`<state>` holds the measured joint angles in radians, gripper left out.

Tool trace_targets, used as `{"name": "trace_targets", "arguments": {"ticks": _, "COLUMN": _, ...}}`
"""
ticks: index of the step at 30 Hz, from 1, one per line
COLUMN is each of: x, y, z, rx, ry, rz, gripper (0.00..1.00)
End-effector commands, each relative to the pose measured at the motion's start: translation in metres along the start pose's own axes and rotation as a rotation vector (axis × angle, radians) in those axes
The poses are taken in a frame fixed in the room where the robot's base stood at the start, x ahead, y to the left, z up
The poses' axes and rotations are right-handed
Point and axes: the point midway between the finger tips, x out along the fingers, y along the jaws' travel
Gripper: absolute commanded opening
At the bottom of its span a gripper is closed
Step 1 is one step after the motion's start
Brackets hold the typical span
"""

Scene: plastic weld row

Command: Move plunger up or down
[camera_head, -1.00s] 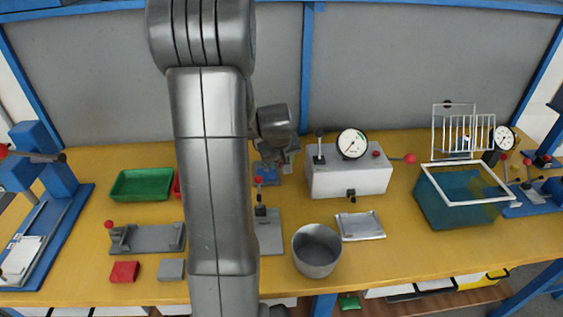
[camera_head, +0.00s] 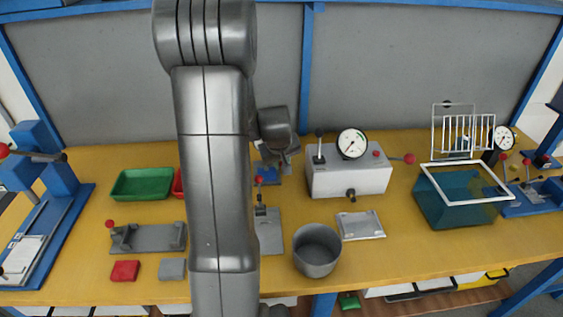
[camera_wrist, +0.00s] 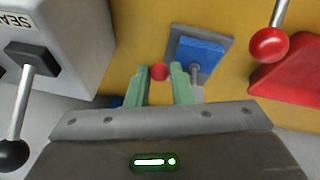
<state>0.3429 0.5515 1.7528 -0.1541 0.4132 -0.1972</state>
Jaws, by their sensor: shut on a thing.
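The plunger's small red knob (camera_wrist: 159,71) shows in the wrist view between the two green fingertips of my gripper (camera_wrist: 160,75), which is shut on it. A blue block (camera_wrist: 200,52) on a grey plate (camera_wrist: 228,45) lies just beside the fingers, with a short grey rod by it. In the head view the blue block (camera_head: 268,175) shows below my wrist, and my fingers are too small and hidden to make out. The plunger's shaft is hidden by my gripper.
A white box (camera_head: 349,182) with a gauge and a black-knobbed lever (camera_wrist: 22,105) stands close on one side. A red-knobbed lever (camera_wrist: 268,44) and a red bin (camera_wrist: 290,75) are on the other. A grey pot (camera_head: 317,250) stands nearer the bench's front.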

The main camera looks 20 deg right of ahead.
Motion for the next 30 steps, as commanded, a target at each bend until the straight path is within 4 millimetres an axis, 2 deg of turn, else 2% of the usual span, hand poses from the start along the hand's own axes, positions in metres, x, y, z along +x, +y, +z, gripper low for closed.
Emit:
{"name": "trace_targets", "arguments": {"ticks": 3, "x": -0.015, "y": 0.004, "z": -0.008, "rx": 0.003, "ry": 0.007, "rz": 0.003, "gripper": 0.0}}
{"name": "trace_targets", "arguments": {"ticks": 10, "x": -0.015, "y": 0.004, "z": -0.009, "rx": 0.002, "ry": 0.01, "rz": 0.004, "gripper": 0.0}}
{"name": "trace_targets", "arguments": {"ticks": 11, "x": -0.015, "y": 0.004, "z": -0.009, "rx": 0.002, "ry": 0.01, "rz": 0.004, "gripper": 0.21}}
{"name": "trace_targets", "arguments": {"ticks": 14, "x": -0.015, "y": 0.005, "z": -0.01, "rx": 0.002, "ry": 0.012, "rz": 0.005, "gripper": 0.41}}
{"name": "trace_targets", "arguments": {"ticks": 24, "x": -0.016, "y": 0.004, "z": -0.008, "rx": 0.001, "ry": 0.005, "rz": 0.002, "gripper": 0.41}}
{"name": "trace_targets", "arguments": {"ticks": 30, "x": -0.036, "y": 0.004, "z": -0.008, "rx": 0.002, "ry": 0.008, "rz": 0.003, "gripper": 0.41}}
